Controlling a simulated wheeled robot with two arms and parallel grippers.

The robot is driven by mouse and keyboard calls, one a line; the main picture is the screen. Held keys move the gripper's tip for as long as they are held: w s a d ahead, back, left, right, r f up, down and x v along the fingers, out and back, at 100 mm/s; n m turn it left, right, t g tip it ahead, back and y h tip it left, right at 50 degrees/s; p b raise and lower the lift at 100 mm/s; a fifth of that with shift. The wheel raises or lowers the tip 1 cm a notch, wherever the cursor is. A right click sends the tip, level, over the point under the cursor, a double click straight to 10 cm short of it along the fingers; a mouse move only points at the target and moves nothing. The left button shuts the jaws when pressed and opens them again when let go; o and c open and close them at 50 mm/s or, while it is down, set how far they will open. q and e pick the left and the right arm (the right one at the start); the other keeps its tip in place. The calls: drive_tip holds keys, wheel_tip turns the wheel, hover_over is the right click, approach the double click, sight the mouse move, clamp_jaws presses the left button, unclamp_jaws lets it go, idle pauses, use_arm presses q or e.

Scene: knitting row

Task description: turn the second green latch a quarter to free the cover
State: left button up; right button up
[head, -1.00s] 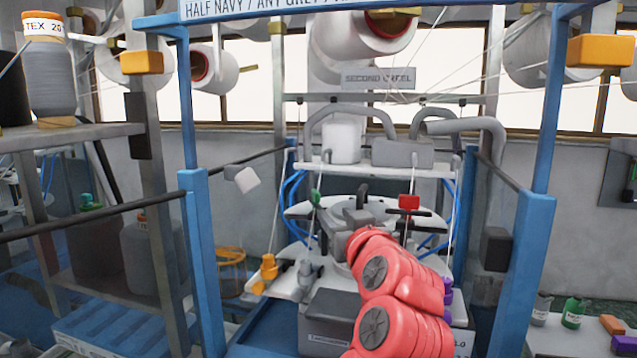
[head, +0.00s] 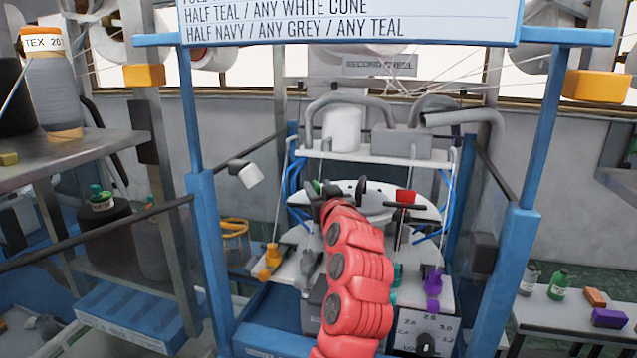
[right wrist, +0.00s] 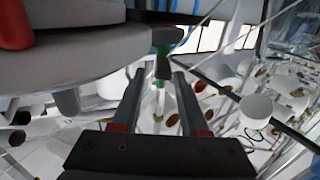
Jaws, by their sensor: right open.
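A small green latch (head: 317,187) shows at the left of the round plate (head: 372,192) of the knitting machine. My right arm reaches up to the plate's left side, and my right gripper (head: 327,188) is beside the green latch, partly hidden by the arm. In the right wrist view the right gripper's fingers (right wrist: 157,75) are apart and empty. The green latch (right wrist: 162,62) shows just beyond and between the fingertips; I cannot tell whether they touch it. My left gripper is not in view.
Blue frame posts (head: 522,225) flank the machine, with dark side rails. A purple part (head: 433,288) and an orange part (head: 270,258) stand at its front. Shelves with yarn cones (head: 50,85) are at left. A white table (head: 545,318) with bottles is at right.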

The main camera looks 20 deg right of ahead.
drive_tip(key=shift+c, duration=0.3)
clamp_jaws()
drive_tip(key=shift+a+h, duration=0.15)
drive_tip(key=shift+h, duration=0.15)
drive_tip(key=shift+a+m+h, duration=0.1)
drive_tip(key=shift+m+h, duration=0.2)
drive_tip(key=shift+m, duration=0.1)
drive_tip(key=shift+w+a+f+m+g+h+b, duration=0.1)
drive_tip(key=shift+m+g+h+b, duration=0.2)
drive_tip(key=shift+m+h+b, duration=0.6)
drive_tip(key=shift+w+a+m+g+h+b, duration=0.1)
drive_tip(key=shift+m+g+h+b, duration=0.7)
drive_tip(key=shift+h+b, duration=1)
drive_tip(key=shift+m+g+h+b, duration=0.5)
drive_tip(key=shift+m+h+b, duration=0.75)
drive_tip(key=shift+b, duration=0.95)
